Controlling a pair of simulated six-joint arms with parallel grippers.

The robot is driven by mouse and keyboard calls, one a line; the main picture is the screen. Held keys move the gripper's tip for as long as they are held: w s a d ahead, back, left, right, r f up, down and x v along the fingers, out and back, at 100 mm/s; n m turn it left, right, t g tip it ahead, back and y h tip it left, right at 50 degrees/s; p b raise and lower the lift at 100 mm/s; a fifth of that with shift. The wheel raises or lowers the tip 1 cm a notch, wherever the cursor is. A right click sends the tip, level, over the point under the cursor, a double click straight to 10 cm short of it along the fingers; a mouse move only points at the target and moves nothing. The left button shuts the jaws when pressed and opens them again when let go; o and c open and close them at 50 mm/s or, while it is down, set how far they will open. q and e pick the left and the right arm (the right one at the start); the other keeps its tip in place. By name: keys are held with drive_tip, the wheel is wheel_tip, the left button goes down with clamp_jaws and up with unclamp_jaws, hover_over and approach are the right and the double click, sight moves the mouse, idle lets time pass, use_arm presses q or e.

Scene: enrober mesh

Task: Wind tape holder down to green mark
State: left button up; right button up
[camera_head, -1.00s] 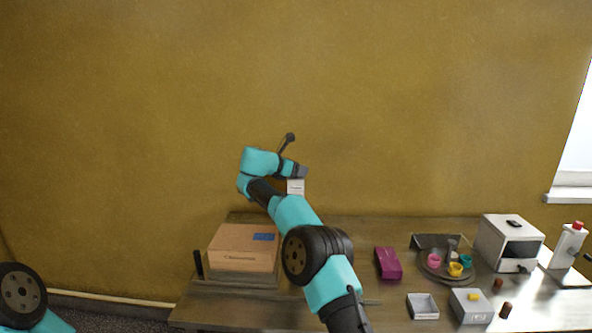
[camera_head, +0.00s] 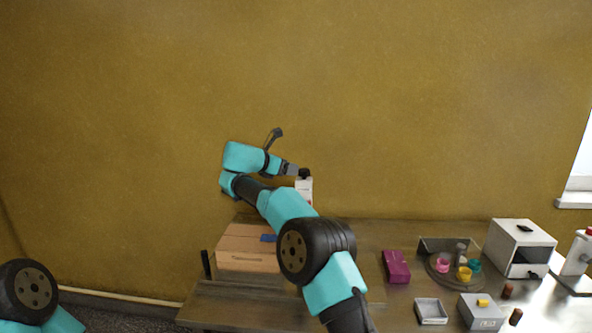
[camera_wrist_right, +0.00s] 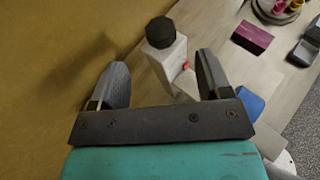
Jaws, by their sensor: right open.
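A white post with a black knob (camera_head: 304,172) on top and a small red mark stands behind the carton in the head view; I take it for the tape holder's stand. In the right wrist view the black knob (camera_wrist_right: 160,32) and white post (camera_wrist_right: 168,60) show between and just beyond the fingers. My right gripper (camera_head: 295,170) is open beside the knob, its fingers (camera_wrist_right: 161,65) apart and not closed on it. The tape holder and the green mark cannot be made out. My left gripper is out of view; only part of that arm shows at lower left.
A brown carton (camera_head: 240,245) with a blue patch sits on the table below my right arm. A purple block (camera_head: 396,266), a round tray (camera_head: 448,284) with coloured cups, grey boxes and a white cabinet (camera_head: 508,244) stand to the right. A plain wall lies behind.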

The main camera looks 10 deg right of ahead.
drive_tip(key=v, duration=0.8)
drive_tip(key=shift+a, duration=0.2)
drive_tip(key=shift+s, duration=0.1)
